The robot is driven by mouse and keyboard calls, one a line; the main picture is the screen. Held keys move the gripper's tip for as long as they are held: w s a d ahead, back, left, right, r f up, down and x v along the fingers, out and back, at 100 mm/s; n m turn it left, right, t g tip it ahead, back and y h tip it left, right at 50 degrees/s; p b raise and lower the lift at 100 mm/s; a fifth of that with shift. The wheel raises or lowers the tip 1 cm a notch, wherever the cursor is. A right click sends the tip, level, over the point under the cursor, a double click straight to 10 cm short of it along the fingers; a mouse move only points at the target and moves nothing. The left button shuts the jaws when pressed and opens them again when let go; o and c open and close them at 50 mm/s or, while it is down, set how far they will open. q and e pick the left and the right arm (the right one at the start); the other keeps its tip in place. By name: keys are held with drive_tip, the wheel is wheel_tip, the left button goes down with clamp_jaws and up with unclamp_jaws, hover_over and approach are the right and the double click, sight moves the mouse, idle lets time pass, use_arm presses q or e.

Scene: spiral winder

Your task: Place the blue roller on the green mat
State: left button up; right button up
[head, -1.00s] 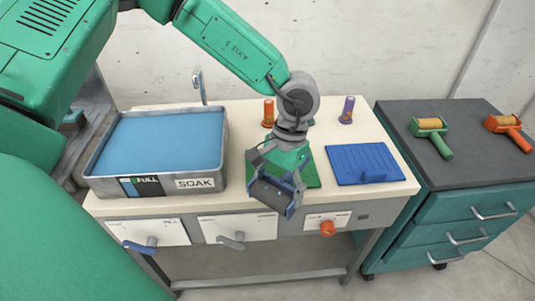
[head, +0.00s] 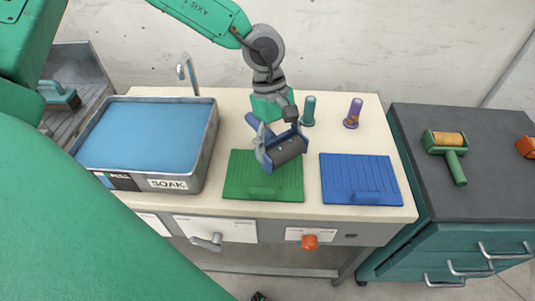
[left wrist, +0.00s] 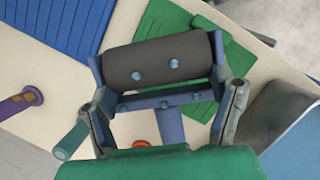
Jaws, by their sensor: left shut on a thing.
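The blue roller (head: 287,150) has a dark grey drum, a blue frame and a blue handle. My left gripper (head: 277,130) is shut on it and holds it over the back part of the green mat (head: 262,189). Whether the drum touches the mat is not clear. In the left wrist view the roller's drum (left wrist: 160,60) lies across the picture between the two fingers of my left gripper (left wrist: 165,106), with part of the green mat (left wrist: 205,58) beyond it. My right gripper is not in view.
A blue mat (head: 360,180) lies right of the green one. A blue-filled soak tray (head: 213,150) stands left. Teal (head: 308,111) and purple (head: 353,113) pegs stand behind. A green-handled roller (head: 450,150) lies on the dark cabinet top (head: 490,195).

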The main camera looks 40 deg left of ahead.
use_arm(q)
drive_tip(key=shift+w+r+n+t, duration=0.15)
drive_tip(key=shift+r+n+t, duration=0.35)
drive_tip(key=shift+n, duration=0.7)
drive_tip(key=n, duration=0.1)
drive_tip(key=r+n, duration=0.1)
drive_tip(key=n+t, duration=0.1)
drive_tip(key=shift+w+r+n+p, duration=0.1)
drive_tip(key=shift+r+n+p, duration=0.15)
drive_tip(key=shift+n+p, duration=0.15)
drive_tip(key=shift+w+r+n+t, duration=0.15)
drive_tip(key=shift+n+t, duration=0.05)
drive_tip(key=shift+n, duration=0.35)
drive_tip(key=shift+w+r+n+t, duration=0.1)
drive_tip(key=shift+r+n+t, duration=0.1)
drive_tip(key=shift+n, duration=0.35)
drive_tip(key=shift+w+n, duration=0.1)
drive_tip(key=shift+n, duration=0.5)
drive_tip(key=b, duration=0.2)
hover_over(287, 169)
drive_tip(key=f, duration=0.3)
drive_tip(key=a+f, duration=0.1)
drive_tip(key=f, duration=0.1)
drive_tip(key=shift+s+f, duration=0.15)
drive_tip(key=shift+s, duration=0.1)
drive_tip(key=shift+a+f+b, duration=0.1)
drive_tip(key=shift+f+b, duration=0.65)
drive_tip(key=shift+f, duration=1.6)
drive_tip(key=shift+r, duration=0.15)
